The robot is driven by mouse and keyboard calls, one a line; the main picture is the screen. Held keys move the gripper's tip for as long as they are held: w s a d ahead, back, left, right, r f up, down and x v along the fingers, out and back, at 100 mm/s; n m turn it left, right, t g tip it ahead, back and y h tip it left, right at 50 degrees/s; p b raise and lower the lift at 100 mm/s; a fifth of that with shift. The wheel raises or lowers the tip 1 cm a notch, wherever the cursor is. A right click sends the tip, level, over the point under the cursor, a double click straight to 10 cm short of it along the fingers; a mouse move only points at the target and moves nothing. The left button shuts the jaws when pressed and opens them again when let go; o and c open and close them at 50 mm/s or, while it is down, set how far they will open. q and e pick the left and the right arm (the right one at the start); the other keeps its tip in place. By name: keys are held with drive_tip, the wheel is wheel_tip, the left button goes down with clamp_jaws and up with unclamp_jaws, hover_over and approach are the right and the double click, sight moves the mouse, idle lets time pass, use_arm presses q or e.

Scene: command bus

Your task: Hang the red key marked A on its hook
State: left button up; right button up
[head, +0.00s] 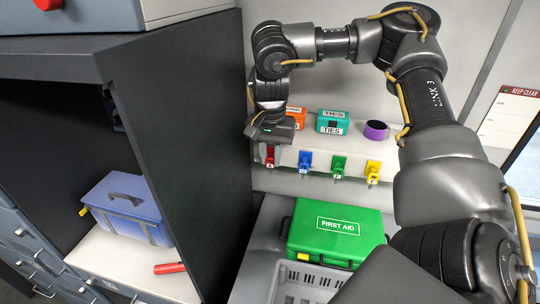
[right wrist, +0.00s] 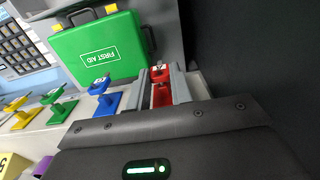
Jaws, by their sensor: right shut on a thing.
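The red key marked A (head: 270,158) is at the left end of the row of hooks. My right gripper (head: 269,150) reaches down over it, shut on it. In the right wrist view the red key (right wrist: 160,73) sits between the two grey fingers (right wrist: 162,80), with more red behind it. The fingers and gripper body hide most of the red hook area, so I cannot tell whether the key touches its hook. My left gripper is not in view.
Blue (head: 305,160), green (head: 338,166) and yellow (head: 372,171) keys hang on their hooks to the right. A teal box (head: 333,121), orange box (head: 296,116) and purple roll (head: 376,130) sit above. A dark cabinet wall (head: 205,100) stands close left; a green first aid case (head: 335,233) lies below.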

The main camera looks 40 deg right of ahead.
drive_tip(key=shift+f, duration=0.1)
drive_tip(key=o, duration=1)
drive_tip(key=shift+s+a+r, duration=0.1)
drive_tip(key=shift+a+r, duration=0.05)
drive_tip(key=shift+r, duration=0.5)
drive_tip(key=shift+s+a+r, duration=0.1)
drive_tip(key=shift+a+r, duration=0.05)
drive_tip(key=shift+r, duration=0.45)
wheel_tip(320, 180, up, 6)
drive_tip(key=s+a, duration=0.1)
drive_tip(key=shift+a, duration=0.35)
idle(0.3)
idle(0.5)
